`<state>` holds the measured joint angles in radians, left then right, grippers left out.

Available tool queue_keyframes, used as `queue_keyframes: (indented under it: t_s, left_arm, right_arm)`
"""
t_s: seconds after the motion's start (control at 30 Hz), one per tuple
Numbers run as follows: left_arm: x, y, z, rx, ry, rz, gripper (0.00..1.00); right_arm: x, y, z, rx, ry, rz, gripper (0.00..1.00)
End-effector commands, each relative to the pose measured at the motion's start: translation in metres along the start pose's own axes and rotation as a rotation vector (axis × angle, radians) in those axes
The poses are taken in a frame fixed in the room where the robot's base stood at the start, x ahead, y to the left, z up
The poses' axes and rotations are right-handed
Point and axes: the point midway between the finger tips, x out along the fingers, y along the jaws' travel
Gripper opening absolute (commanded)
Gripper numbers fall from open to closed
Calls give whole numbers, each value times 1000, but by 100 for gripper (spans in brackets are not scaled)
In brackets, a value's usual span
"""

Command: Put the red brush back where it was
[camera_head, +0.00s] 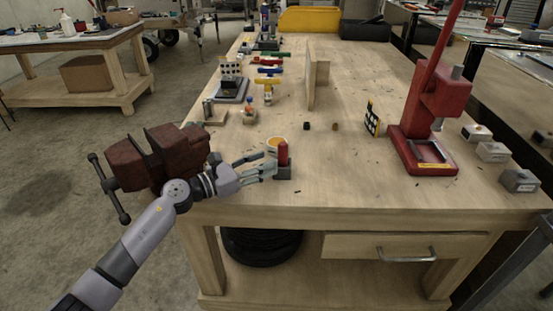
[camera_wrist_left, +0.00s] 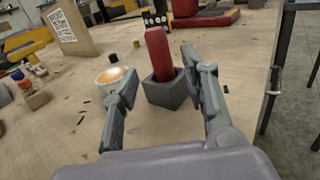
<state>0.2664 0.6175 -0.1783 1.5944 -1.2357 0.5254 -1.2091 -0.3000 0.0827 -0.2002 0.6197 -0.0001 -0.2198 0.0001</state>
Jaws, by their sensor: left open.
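The red brush (camera_head: 283,153) stands upright at the near edge of the wooden workbench, and only its red upper part shows. Its lower end is inside a small dark grey square holder (camera_head: 283,173). In the left wrist view the red brush (camera_wrist_left: 158,54) leans slightly in the grey holder (camera_wrist_left: 168,91). My left gripper (camera_head: 272,168) comes in from the left, just beside the brush. In the left wrist view its open fingers (camera_wrist_left: 160,85) are spread on either side of the holder and brush. I cannot tell that they touch either. My right gripper is not in view.
A white cup with orange-brown contents (camera_head: 275,142) stands just behind the holder. A dark red vise (camera_head: 160,158) is at the bench's left corner. A red press (camera_head: 425,130) stands to the right. An upright wooden board (camera_head: 316,80) is farther back. The bench middle is mostly clear.

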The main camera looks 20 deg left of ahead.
Motion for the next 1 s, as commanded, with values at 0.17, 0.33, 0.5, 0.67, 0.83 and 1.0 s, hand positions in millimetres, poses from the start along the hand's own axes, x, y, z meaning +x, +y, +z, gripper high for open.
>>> queue_keyframes:
  t_s: [0.17, 0.33, 0.5, 0.67, 0.83, 1.0]
  left_arm:
    - [-35, 0, -4, 0, 3, 0, 41]
    - [-53, 0, -2, 0, 1, 0, 41]
    - [-57, 0, 0, 0, -1, -1, 41]
    - [-57, 0, 0, 0, -1, -1, 41]
    - [-57, 0, 0, 0, -1, 0, 41]
    - [-57, 0, 0, 0, -1, 0, 41]
  right_arm:
    - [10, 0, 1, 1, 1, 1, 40]
    - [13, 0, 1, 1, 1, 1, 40]
    - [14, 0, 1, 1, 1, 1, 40]
    - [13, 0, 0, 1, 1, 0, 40]
    - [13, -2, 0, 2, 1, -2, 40]
    - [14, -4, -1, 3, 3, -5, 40]
